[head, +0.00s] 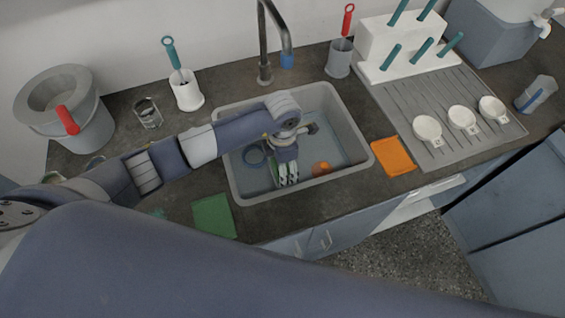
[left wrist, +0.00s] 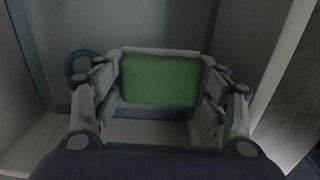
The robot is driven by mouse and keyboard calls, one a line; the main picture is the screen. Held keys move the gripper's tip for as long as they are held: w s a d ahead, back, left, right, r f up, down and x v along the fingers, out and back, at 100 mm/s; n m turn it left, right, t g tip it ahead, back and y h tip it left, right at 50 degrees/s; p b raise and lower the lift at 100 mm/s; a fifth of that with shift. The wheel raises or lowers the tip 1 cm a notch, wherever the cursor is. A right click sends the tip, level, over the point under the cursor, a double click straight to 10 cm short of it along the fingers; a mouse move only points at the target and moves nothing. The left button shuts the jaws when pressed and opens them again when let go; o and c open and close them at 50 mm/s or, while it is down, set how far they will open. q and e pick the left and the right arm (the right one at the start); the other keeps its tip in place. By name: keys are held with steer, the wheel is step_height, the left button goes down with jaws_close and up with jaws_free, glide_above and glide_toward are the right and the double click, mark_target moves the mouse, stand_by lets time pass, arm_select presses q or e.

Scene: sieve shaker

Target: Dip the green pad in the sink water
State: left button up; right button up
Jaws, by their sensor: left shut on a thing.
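The green pad (left wrist: 160,80) is a rounded green block held between the two fingers of my left gripper (left wrist: 160,88). In the head view my left gripper (head: 287,176) points down inside the sink (head: 358,153), left of the orange ball; little of the pad shows there between the fingers. The sink is a grey basin with bluish water (head: 345,150) in it. I cannot tell whether the pad touches the water. My right gripper is not in view.
An orange ball (head: 321,168) and a blue ring (head: 254,157) are in the sink. A tap (head: 264,45) stands behind it. A green cloth (head: 214,216) lies at the front left, an orange cloth (head: 393,155) at the right. A bucket (head: 85,122) stands at the far left.

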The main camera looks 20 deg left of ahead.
arm_select(q)
step_height(320, 180, down, 7)
steer(key=b, duration=0.5)
steer(key=shift+f, duration=0.1)
steer(key=shift+f+b, duration=0.5)
steer(key=shift+b, duration=0.15)
step_height(320, 180, up, 20)
steer(key=p, duration=1.3)
steer(key=shift+p, duration=0.35)
steer(key=shift+r, duration=0.1)
